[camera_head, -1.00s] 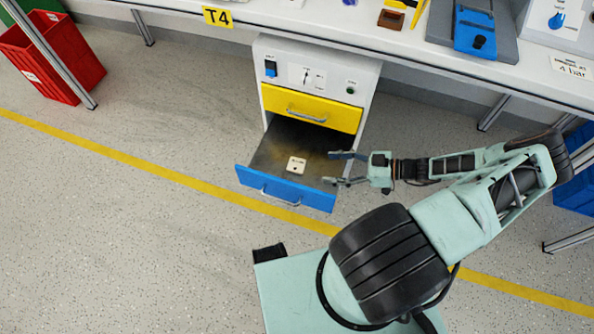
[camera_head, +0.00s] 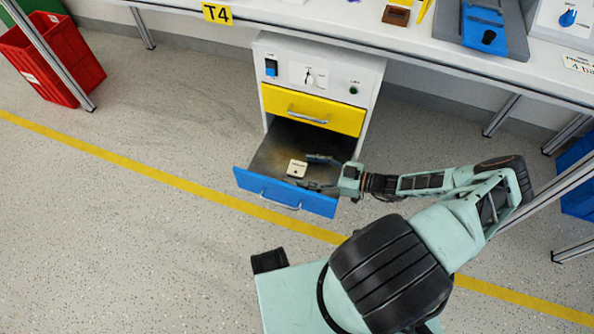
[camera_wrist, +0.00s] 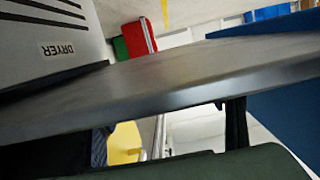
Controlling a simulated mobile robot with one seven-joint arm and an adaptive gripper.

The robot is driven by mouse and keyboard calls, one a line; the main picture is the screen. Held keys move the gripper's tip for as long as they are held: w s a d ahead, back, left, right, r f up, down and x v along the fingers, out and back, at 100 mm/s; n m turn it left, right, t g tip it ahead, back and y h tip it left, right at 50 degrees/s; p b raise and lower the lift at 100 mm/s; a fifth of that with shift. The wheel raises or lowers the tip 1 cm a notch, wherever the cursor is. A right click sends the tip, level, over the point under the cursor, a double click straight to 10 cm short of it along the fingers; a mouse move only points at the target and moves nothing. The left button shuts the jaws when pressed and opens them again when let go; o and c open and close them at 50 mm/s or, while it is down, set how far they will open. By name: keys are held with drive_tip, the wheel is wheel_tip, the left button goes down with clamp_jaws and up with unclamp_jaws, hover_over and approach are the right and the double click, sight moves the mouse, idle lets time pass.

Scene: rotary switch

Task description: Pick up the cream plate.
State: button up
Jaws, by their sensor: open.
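The cream plate (camera_head: 297,168) is a small, pale, squarish piece with a dark mark. The fingertips are at the plate's right edge, one on the far side and one on the near side. I cannot tell their height above it or any contact. I cannot make out the plate in the wrist view.
The yellow drawer (camera_head: 312,109) above is shut, under a panel with a rotary switch (camera_head: 308,77). The blue drawer front has a handle (camera_head: 280,201). The workbench (camera_head: 380,37) overhangs behind. A blue drawer-like wall (camera_wrist: 275,85) stands at the right of the wrist view.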

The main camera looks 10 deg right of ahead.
drive_tip(key=shift+x, duration=0.95)
drive_tip(key=shift+c, duration=0.2)
